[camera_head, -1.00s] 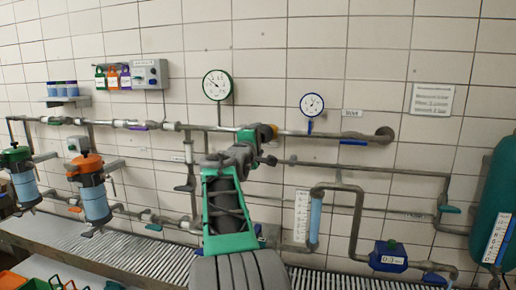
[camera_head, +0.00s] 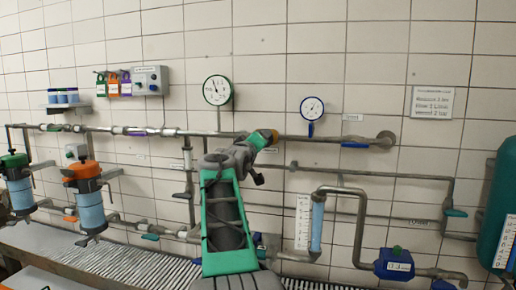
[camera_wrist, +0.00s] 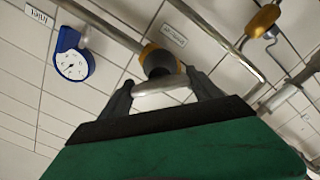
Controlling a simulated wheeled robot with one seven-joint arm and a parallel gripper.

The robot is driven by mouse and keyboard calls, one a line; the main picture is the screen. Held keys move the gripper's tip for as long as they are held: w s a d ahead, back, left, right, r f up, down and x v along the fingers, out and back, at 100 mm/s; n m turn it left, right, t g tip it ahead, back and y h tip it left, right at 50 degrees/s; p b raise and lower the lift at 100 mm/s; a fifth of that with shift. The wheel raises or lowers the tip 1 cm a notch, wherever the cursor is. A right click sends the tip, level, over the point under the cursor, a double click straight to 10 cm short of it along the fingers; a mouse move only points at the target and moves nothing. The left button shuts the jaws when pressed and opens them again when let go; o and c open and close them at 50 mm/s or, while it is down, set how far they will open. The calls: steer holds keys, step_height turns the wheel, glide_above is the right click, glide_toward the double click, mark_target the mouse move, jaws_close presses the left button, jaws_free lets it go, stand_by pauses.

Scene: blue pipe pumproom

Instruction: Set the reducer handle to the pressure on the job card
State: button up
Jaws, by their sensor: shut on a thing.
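The reducer (camera_wrist: 160,60) is a yellow and dark knob-like fitting on the pipe, with a pale grey handle bar (camera_wrist: 160,87) at its near end. My gripper (camera_wrist: 160,92) is shut on this handle, a dark finger on either side. In the head view my gripper (camera_head: 258,140) is at the pipe, partly covering the yellow fitting (camera_head: 272,135); the handle is hidden there. The job card (camera_head: 432,104) hangs on the wall at right; its small text is hard to read. A green-rimmed gauge (camera_head: 217,90) is above the pipe, its needle pointing up and left.
A blue-rimmed gauge (camera_head: 312,108) is right of my gripper and shows in the wrist view (camera_wrist: 72,64). Pipes, a blue meter box (camera_head: 394,264) and a green tank (camera_head: 503,225) fill the lower right. Orange-topped and green-topped filters stand at left.

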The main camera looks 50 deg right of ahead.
steer(key=shift+m, duration=0.5)
steer(key=o, duration=1.4)
steer(key=b+v, duration=0.2)
steer(key=v, duration=0.5)
steer(key=shift+s+a, duration=0.15)
steer(key=shift+a, duration=0.25)
